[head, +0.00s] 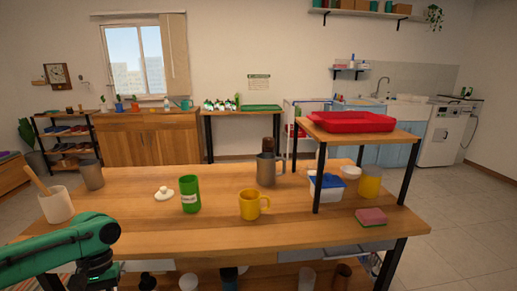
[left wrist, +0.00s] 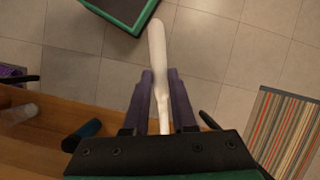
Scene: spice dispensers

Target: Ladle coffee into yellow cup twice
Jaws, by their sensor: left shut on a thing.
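The yellow cup (head: 250,205) stands upright on the wooden table, its handle to the right. A green labelled canister (head: 190,196) stands left of it, and a grey metal mug (head: 267,172) stands behind it. I cannot tell which container holds coffee. My left gripper (left wrist: 161,88) is shut on a white long-handled tool (left wrist: 157,45) in the left wrist view; its fingers are on both sides of it. I cannot tell whether this is the ladle. In the head view, my left arm is at the lower left, by the table's front edge. My right gripper is out of view.
A white crock with a wooden utensil (head: 58,206) and a grey cup (head: 92,175) stand at the left. A raised shelf with a red tray (head: 350,122) stands at the right. A sponge (head: 371,217) lies near the front right. The table's front middle is clear.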

